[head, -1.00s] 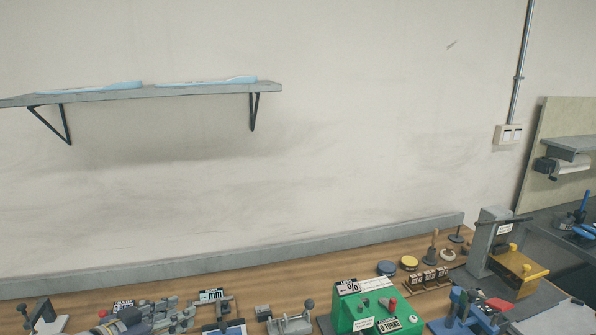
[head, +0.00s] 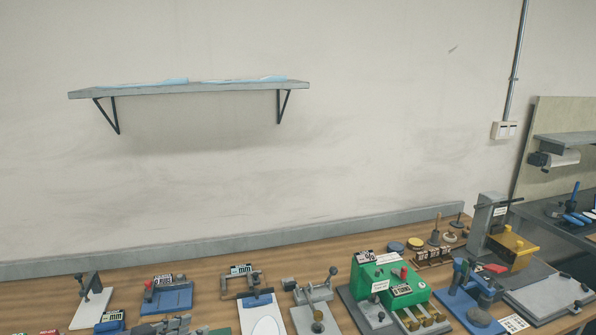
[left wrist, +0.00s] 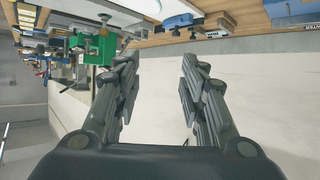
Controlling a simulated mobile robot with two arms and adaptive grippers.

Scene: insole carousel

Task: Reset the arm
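My left gripper (left wrist: 158,85) shows in the left wrist view. Its two dark fingers are apart with nothing between them. Behind the fingers is a pale wall, and the workbench appears upside down along the top of that view. Neither gripper shows in the head view now, and my right gripper is in no frame.
The wooden bench (head: 200,265) holds several fixtures, including a green box device (head: 395,277), a blue fixture (head: 172,297) and a grey stand (head: 487,225). A wall shelf (head: 190,90) carries light blue insoles (head: 245,80). The wall between shelf and bench is clear.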

